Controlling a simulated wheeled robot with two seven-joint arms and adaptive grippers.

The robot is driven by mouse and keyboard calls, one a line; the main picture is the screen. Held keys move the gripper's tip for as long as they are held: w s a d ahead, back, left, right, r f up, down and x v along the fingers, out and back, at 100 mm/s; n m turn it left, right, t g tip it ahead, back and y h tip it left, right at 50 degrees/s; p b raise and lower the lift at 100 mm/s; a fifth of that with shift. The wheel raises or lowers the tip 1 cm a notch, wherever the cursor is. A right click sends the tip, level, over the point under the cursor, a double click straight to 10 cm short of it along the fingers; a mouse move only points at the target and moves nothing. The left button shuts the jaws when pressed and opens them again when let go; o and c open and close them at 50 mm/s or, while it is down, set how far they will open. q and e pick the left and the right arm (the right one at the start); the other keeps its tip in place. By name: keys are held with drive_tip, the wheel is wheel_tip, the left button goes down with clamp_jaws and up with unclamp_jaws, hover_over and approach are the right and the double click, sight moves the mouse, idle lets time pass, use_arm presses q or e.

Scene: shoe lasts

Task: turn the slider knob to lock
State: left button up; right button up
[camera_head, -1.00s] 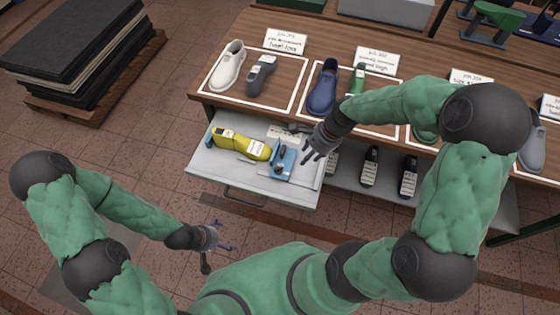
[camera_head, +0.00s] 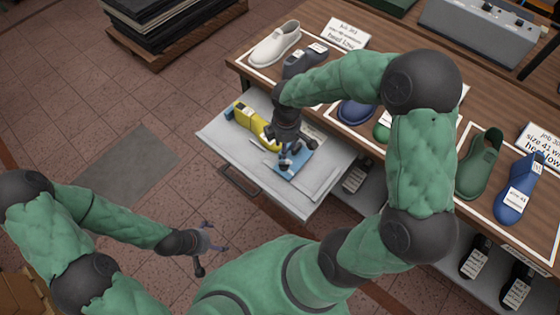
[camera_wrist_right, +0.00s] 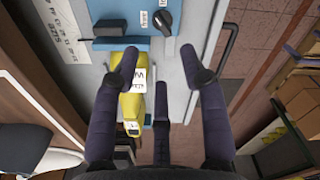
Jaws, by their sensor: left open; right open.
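A blue fixture (camera_head: 303,163) lies in the open drawer, partly hidden under my right gripper. In the right wrist view, the blue fixture (camera_wrist_right: 143,47) is at the top, with a black knob (camera_wrist_right: 162,21) beside small white labels and a dark slider bar (camera_wrist_right: 118,28). My right gripper (camera_head: 285,160) is over the fixture; in the wrist view its spread fingers (camera_wrist_right: 160,62) are open and empty, with the knob beyond the tips. A yellow shoe last (camera_head: 247,122) lies left of the fixture, partly hidden. My left gripper (camera_head: 215,238) is open and empty, away from the drawer.
The grey drawer (camera_head: 222,145) is pulled out below the wooden bench, its handle (camera_head: 238,180) in front. Shoes and lasts, such as a white shoe (camera_head: 276,45), stand on the bench. Open floor (camera_head: 120,160) lies left of the drawer.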

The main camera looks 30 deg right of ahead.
sight(284, 165)
drive_tip(key=shift+n, duration=0.4)
wheel_tip(284, 165, down, 11)
drive_tip(key=b, duration=0.3)
drive_tip(key=shift+w+a, duration=0.1)
clamp_jaws()
